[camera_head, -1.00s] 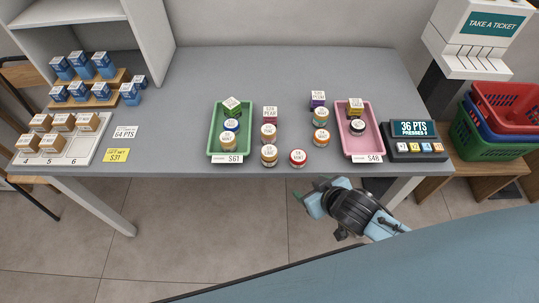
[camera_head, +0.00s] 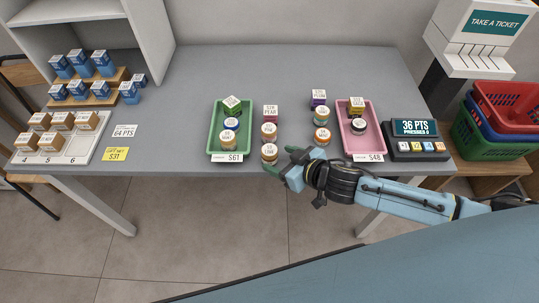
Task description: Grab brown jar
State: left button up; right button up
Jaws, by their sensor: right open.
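A brownish-gold jar (camera_head: 269,152) with a white-labelled top stands near the front edge of the grey counter (camera_head: 180,110). A similar tan jar (camera_head: 269,131) stands just behind it. I cannot tell for sure which one is the brown jar. My right gripper (camera_head: 280,161) is open at the counter's front edge, with its teal fingertips close to the front jar's lower right side. Whether they touch it is unclear. The gripper covers the spot where the red-lidded jar stood. My left gripper is not in view.
A green tray (camera_head: 213,140) with jars and a box stands to the left. A pink tray (camera_head: 376,140) stands to the right, beside a points display (camera_head: 414,128). An orange jar (camera_head: 322,136) and small boxes stand between the trays. The counter behind is clear.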

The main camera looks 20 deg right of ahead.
aim_at(276, 157)
jog(key=shift+b+x, duration=0.35)
jog(key=shift+x, duration=2.45)
jog(key=shift+d, duration=0.1)
jog(key=c, duration=1.1)
